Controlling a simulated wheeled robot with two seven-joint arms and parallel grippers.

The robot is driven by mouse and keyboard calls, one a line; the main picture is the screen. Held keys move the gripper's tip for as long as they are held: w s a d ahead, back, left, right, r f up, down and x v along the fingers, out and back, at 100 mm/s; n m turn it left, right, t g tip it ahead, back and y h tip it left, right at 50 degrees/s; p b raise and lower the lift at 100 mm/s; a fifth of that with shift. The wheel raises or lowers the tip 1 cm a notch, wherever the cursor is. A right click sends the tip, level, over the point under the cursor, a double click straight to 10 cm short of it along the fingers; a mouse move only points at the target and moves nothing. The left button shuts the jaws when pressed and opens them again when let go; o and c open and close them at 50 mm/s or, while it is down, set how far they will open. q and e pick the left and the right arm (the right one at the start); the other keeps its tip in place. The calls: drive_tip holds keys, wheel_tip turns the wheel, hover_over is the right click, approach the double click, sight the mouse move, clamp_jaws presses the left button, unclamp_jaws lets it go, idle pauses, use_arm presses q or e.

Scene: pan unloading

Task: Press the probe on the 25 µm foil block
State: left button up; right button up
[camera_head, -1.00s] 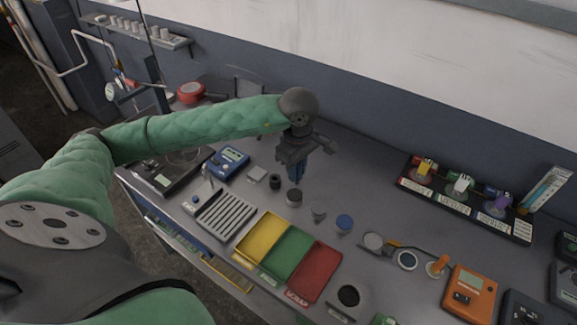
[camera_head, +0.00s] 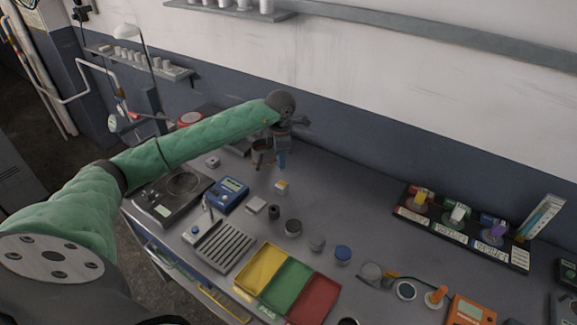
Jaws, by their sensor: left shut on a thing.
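A blue meter (camera_head: 230,192) lies left of and nearer than the gripper. Small blocks lie around it: a pale one (camera_head: 256,205), one with a yellow-orange patch (camera_head: 282,187) just below the gripper in the picture, and a small grey one (camera_head: 212,162) to the left. Their markings are too small to read, so I cannot tell which is the 25 µm foil block. My right gripper is out of view.
A slotted rack (camera_head: 224,246) and yellow, green and red trays (camera_head: 289,285) stand at the front. Several small round pots stand mid-bench, including a blue-topped one (camera_head: 343,254). A scale (camera_head: 173,190) sits at left, a black rack (camera_head: 462,228) at right. The back centre is clear.

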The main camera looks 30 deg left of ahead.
sight(282, 170)
use_arm(q)
drive_tip(key=shift+d+n, duration=0.1)
drive_tip(key=shift+n, duration=0.5)
drive_tip(key=shift+f, duration=0.9)
drive_tip(key=shift+f+b, duration=0.35)
drive_tip(key=shift+f, duration=1.4)
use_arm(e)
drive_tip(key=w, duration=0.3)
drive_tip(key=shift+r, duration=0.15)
use_arm(q)
drive_tip(key=shift+f+b, duration=0.3)
drive_tip(key=shift+b, duration=0.25)
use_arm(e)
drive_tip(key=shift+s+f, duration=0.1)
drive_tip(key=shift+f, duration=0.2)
